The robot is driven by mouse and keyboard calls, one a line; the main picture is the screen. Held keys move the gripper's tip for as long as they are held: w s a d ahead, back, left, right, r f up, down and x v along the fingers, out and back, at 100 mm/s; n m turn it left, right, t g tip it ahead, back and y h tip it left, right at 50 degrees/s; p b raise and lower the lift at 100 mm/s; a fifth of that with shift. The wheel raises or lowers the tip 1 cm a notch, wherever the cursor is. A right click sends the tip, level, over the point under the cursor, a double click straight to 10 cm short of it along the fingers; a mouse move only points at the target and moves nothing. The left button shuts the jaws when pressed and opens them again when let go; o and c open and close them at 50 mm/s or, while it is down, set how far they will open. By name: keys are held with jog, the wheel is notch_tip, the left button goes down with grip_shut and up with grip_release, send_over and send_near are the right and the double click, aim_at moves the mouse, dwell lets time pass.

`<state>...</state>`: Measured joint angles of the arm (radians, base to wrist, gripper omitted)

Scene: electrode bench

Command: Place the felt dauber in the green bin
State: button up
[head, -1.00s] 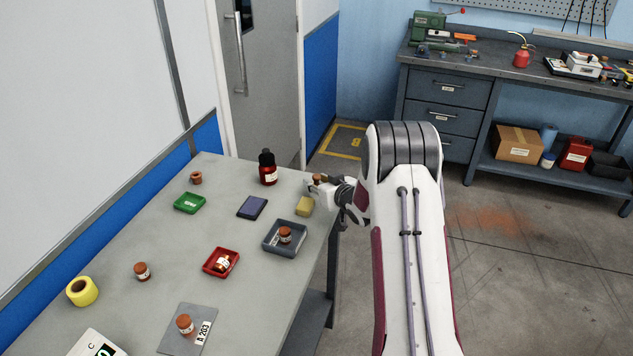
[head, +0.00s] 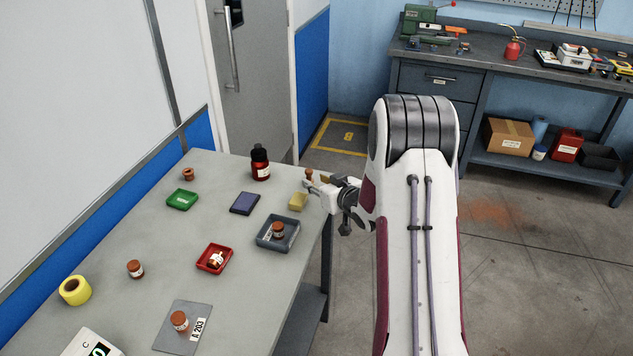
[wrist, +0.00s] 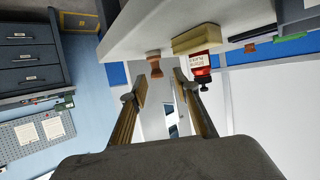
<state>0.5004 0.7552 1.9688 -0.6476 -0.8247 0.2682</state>
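The felt dauber looks to be the small brown waisted piece (head: 309,173) standing near the table's far right edge; it also shows in the wrist view (wrist: 154,64), where the scene appears upside down. My gripper (head: 311,184) is beside it at the table edge. In the wrist view my gripper (wrist: 160,82) has its two fingers apart with nothing between the tips, and the dauber lies just beyond them, roughly in line with the gap.
A yellow sponge-like block (head: 298,201) lies close to my gripper. A dark red bottle (head: 260,164), a purple pad (head: 244,203), a grey tray (head: 262,243) with a jar and a red tray (head: 203,265) stand around. A brown ring-like piece (head: 188,174) is behind the green bin.

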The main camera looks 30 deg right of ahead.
dwell(0.5)
jog(key=shift+a+r, duration=0.15)
jog(key=shift+r, duration=0.35)
jog(key=s+a+r+g+h, duration=0.1)
jog(key=s+a+r+g, duration=0.1)
jog(key=s+a+r, duration=0.35)
jog(key=s+a+r+g+h, duration=0.2)
jog(key=s+r, duration=0.5)
jog(key=r, duration=0.4)
jog(key=s+a+g+y, duration=0.1)
jog(key=s+a, duration=0.4)
jog(key=s, duration=0.5)
jog(key=s+a+r+g+y, duration=0.1)
jog(key=s+a, duration=0.3)
jog(key=s, duration=0.6)
jog(key=s+a+g+y, duration=0.1)
jog(key=s+a, duration=0.4)
jog(key=s, duration=0.6)
jog(key=shift+a+r+g, duration=0.25)
jog(key=shift+a+g, duration=0.1)
jog(key=shift+g, duration=0.15)
jog(key=o, duration=0.3)
